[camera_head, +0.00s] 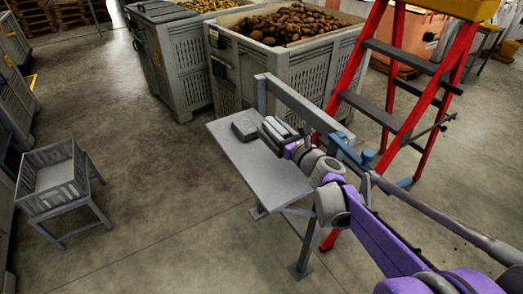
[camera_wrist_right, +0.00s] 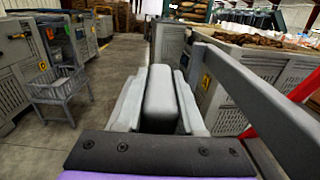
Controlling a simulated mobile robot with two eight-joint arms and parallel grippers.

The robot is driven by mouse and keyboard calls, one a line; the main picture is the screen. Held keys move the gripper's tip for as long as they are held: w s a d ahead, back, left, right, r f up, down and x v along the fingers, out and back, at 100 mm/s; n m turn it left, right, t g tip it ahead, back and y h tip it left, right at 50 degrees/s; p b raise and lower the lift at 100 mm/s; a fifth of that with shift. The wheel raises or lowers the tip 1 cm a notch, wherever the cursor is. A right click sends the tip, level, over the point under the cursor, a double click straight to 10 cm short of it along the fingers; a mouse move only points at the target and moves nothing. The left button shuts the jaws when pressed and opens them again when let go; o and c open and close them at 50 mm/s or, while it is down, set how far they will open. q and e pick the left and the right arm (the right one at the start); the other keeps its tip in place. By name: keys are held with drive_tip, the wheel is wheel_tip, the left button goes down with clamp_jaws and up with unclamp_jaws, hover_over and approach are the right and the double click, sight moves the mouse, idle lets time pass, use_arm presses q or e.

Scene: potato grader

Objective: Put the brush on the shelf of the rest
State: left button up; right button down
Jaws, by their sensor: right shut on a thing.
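The brush is a dark grey block (camera_head: 245,125) at the tips of my right gripper (camera_head: 271,132). In the right wrist view the brush (camera_wrist_right: 160,98) lies lengthwise between the two pale fingers (camera_wrist_right: 158,100), which are shut on it. The rest is a grey stand with a flat shelf (camera_head: 250,160) and a raised rail (camera_head: 302,103) along its far right side. The brush is over the back part of the shelf; I cannot tell whether it touches the surface. My left gripper is out of view.
The rail (camera_wrist_right: 245,85) runs close on the right of my gripper. Large crates of potatoes (camera_head: 285,72) stand behind. A small grey slatted stand (camera_head: 52,205) is at left, with clear floor between.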

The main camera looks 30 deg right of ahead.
wheel_tip(320, 180, down, 5)
drive_tip(key=shift+s+f+b, duration=0.1)
drive_tip(key=shift+f+b, duration=0.1)
drive_tip(key=shift+b, duration=0.6)
drive_tip(key=shift+f+b, duration=0.55)
drive_tip(key=shift+f, duration=1.45)
drive_tip(key=shift+a, duration=0.1)
drive_tip(key=shift+f, duration=0.2)
drive_tip(key=c, duration=0.5)
unclamp_jaws()
drive_tip(key=shift+r, duration=0.15)
